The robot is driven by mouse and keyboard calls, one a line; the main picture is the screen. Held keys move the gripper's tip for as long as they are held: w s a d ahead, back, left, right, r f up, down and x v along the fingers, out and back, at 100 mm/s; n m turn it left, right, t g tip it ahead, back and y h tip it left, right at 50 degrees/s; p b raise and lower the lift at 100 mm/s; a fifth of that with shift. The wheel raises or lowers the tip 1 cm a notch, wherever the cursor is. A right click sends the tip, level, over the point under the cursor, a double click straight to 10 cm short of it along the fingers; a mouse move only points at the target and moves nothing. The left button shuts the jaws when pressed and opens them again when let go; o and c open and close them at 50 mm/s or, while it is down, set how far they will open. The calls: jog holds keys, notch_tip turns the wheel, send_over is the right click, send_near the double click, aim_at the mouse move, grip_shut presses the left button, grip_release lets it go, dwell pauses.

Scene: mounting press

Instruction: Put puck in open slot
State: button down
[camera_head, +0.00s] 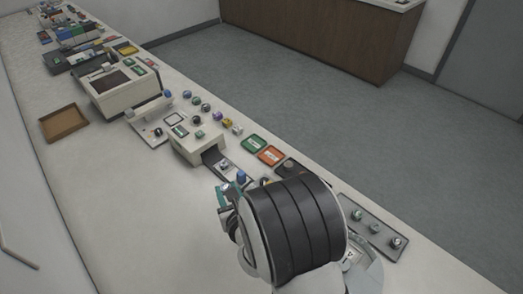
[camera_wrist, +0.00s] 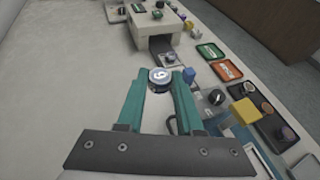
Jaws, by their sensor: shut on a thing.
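In the wrist view, my gripper (camera_wrist: 160,82) has teal fingers shut on a small round puck (camera_wrist: 159,76) with a silvery, marked top and dark sides. The puck sits at the fingertips, above the pale bench. Ahead of it stands a cream press-like box (camera_wrist: 162,30) with a dark opening at its front. A grey plate (camera_wrist: 171,62) extends from that opening and bears a small round piece. In the head view, my gripper is partly hidden behind my dark wrist, just in front of the cream box (camera_head: 196,146) and its plate (camera_head: 231,172). I cannot tell which place is the open slot.
A green tray (camera_head: 254,144) and an orange tray (camera_head: 271,155) lie right of the box. A grey rack (camera_head: 376,228) holds several round pieces. A blue knob (camera_wrist: 189,74) and a yellow block (camera_wrist: 246,111) stand right of my fingers.

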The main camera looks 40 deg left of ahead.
jog(key=f, duration=1.1)
jog(key=shift+s, duration=0.4)
jog(key=c, duration=0.6)
grip_release()
jog(key=shift+f, duration=0.1)
jog(key=shift+o, duration=0.2)
